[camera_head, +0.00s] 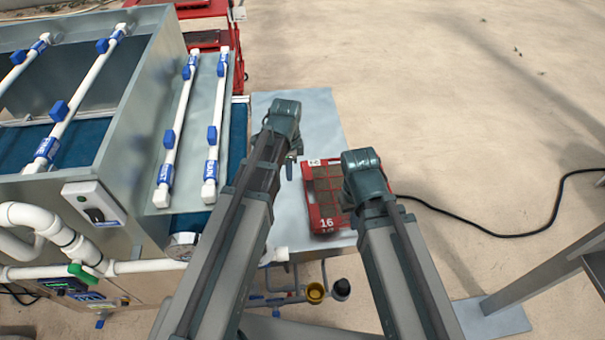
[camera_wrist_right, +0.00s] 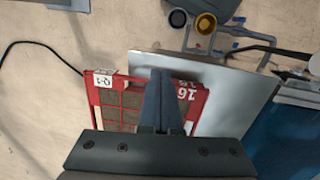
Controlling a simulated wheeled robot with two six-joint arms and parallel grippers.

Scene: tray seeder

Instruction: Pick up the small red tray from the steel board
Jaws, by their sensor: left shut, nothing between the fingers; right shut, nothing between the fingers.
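The small red tray (camera_head: 313,208) lies on the steel board (camera_head: 292,104), near its right edge, with soil-filled cells and a white "16" label. The tray also shows in the right wrist view (camera_wrist_right: 91,97), partly overhanging the board (camera_wrist_right: 236,96). My right gripper (camera_wrist_right: 161,72) is shut and empty, its fingers in front of the tray near the "16" end; I cannot tell whether they touch it. In the head view my right wrist hides part of the tray's right side. My left gripper (camera_head: 290,166) is shut and empty, over the board to the left of the tray.
A metal machine (camera_head: 150,75) with white pipes and blue fittings stands at the left. Red trays or crates (camera_head: 205,40) are behind it. A black cable (camera_head: 520,232) runs over the floor at the right. A yellow cup and a black cup (camera_head: 315,293) are below the board's near edge.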

